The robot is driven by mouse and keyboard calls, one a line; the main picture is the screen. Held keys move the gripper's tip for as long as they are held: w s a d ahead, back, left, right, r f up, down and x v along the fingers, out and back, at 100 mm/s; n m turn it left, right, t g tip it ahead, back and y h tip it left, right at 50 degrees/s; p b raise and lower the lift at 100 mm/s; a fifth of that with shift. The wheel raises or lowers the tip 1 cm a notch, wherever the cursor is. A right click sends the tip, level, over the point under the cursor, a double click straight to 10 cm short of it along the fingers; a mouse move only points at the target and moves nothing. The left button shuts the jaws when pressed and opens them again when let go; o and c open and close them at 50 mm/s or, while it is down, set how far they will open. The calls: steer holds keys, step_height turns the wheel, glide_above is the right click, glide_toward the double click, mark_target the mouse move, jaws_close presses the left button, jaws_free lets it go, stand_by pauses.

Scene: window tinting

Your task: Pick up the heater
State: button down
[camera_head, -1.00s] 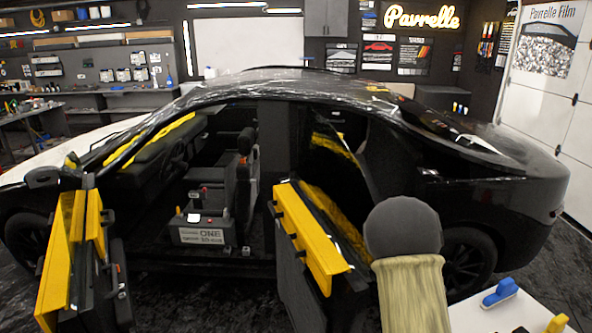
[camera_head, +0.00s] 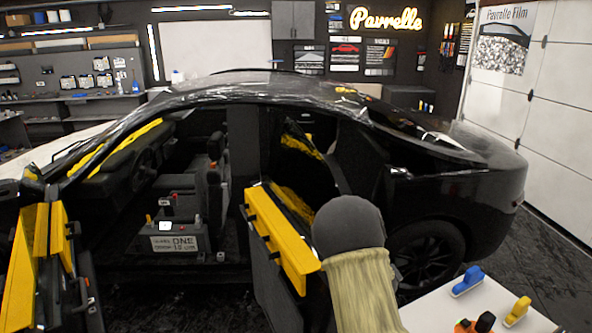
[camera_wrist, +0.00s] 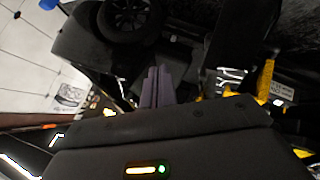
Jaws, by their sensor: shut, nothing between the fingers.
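I cannot pick out a heater with certainty. An orange and black object (camera_head: 475,325), cut off by the bottom edge of the head view, sits on the white table (camera_head: 425,307); too little shows to tell what it is. My gripper (camera_wrist: 157,88) shows in the wrist view with its two fingers together and nothing between them. It points toward the dark car and a wheel (camera_wrist: 130,17), away from the table top. In the head view my arm rises at the lower middle, and the fingers are hidden.
A black car (camera_head: 440,190) with open doors fills the middle. A yellow-trimmed door (camera_head: 280,240) stands close left of my arm. A blue tool (camera_head: 467,281) and a yellow tool (camera_head: 517,311) are on the table. Dark floor is free at the right.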

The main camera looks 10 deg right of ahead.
stand_by(0.3)
steer(key=s+a+r+m+g+y, duration=0.1)
steer(key=s+a+r, duration=0.1)
steer(key=s+a, duration=0.3)
steer(key=s+a+r+m+g+y, duration=0.1)
steer(key=s+a, duration=0.5)
steer(key=s, duration=0.6)
steer(key=s+a+r+m+g+y, duration=0.1)
steer(key=s+a+r+g+y, duration=0.1)
steer(key=s+a+r, duration=0.3)
steer(key=s+a+g, duration=0.1)
steer(key=s, duration=0.3)
steer(key=shift+a, duration=0.15)
